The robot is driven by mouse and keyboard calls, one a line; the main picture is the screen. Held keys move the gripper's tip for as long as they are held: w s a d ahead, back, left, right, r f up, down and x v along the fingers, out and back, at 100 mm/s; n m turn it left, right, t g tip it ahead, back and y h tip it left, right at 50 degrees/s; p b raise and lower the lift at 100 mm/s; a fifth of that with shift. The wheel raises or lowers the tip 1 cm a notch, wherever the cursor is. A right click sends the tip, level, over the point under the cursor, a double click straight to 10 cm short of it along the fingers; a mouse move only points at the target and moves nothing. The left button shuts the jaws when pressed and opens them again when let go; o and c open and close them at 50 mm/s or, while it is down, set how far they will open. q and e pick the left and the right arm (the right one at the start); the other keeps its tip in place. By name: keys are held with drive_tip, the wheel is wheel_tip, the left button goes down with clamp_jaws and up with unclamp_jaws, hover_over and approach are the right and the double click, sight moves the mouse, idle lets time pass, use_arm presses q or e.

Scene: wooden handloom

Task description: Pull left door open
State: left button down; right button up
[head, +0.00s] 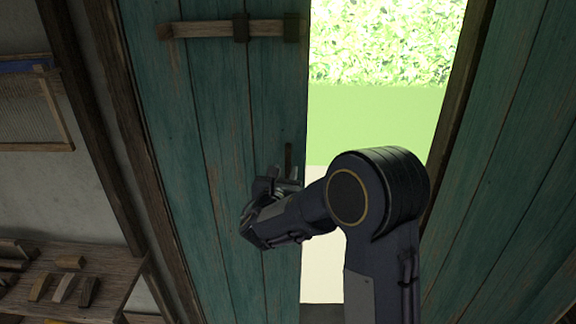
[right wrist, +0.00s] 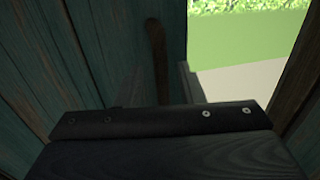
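The left door (head: 215,120) is a tall panel of teal planks; its right edge borders a bright opening to the outside. A dark upright handle (head: 289,158) sits near that edge; it also shows in the right wrist view (right wrist: 157,55). My right gripper (head: 284,178) is at the lower part of the handle. In the right wrist view its fingers (right wrist: 160,88) stand apart, one on each side of the handle's line, with gaps visible. Contact with the handle cannot be told. My right arm covers part of the opening. My left gripper is not in view.
A wooden bar (head: 215,29) in dark brackets crosses the left door's upper part. Another teal panel (head: 515,150) stands right of the opening. Grass (head: 375,120) shows outside. At left are a wooden shelf (head: 100,270) with small wooden pieces and a framed mesh (head: 30,108).

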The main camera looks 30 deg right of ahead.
sight(287, 167)
drive_tip(key=x, duration=0.4)
drive_tip(key=shift+d, duration=0.1)
clamp_jaws()
